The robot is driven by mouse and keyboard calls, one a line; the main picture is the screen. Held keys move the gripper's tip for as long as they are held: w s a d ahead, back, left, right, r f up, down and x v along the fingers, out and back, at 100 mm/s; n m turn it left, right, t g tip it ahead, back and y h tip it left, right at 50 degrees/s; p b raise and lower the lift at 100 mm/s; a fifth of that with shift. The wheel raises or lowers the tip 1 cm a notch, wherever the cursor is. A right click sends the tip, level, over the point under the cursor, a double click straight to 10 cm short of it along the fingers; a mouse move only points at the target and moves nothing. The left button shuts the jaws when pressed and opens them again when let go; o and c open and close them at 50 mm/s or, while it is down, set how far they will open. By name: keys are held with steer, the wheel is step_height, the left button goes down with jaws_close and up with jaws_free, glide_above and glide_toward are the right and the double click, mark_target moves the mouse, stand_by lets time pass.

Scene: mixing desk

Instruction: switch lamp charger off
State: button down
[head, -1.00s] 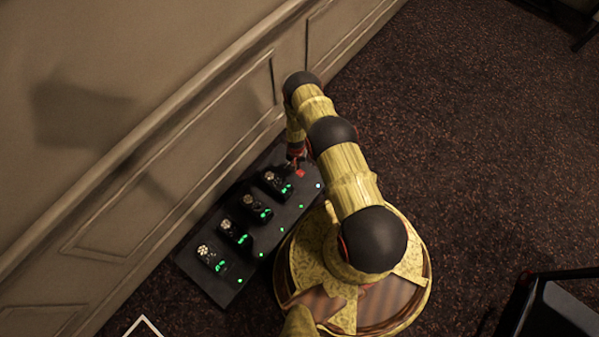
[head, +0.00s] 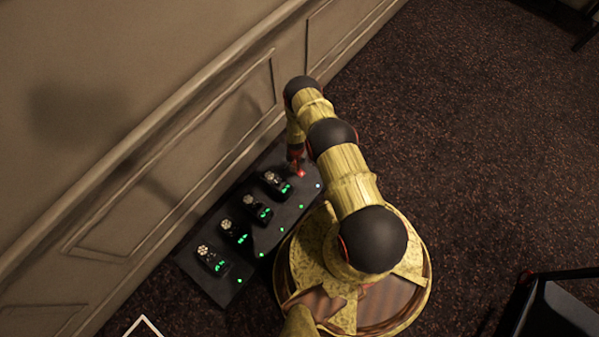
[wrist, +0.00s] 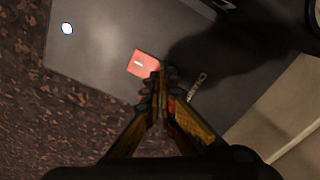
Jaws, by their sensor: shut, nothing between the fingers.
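The lamp charger (head: 228,232) is a dark, low board along the wall with several black lamps (head: 240,232) in a row, each with green lights. A red square switch (head: 301,174) glows near its far end. The switch also shows in the wrist view (wrist: 144,63), with a small white mark. My gripper (head: 297,162) is shut and empty at the switch. In the wrist view its fingertips (wrist: 158,75) overlap the switch's right edge; I cannot tell whether they touch it.
Small green lights (head: 261,255) run along the board's front edge, with a whitish light (head: 318,186) at the far end. A panelled wall (head: 170,130) stands close behind. Dark carpet (head: 480,150) is open to the right. A black object (head: 560,305) stands at bottom right.

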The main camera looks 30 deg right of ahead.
steer(key=shift+f, duration=0.45)
steer(key=shift+r, duration=0.1)
steer(key=shift+r+p, duration=1.95)
steer(key=shift+r, duration=1.5)
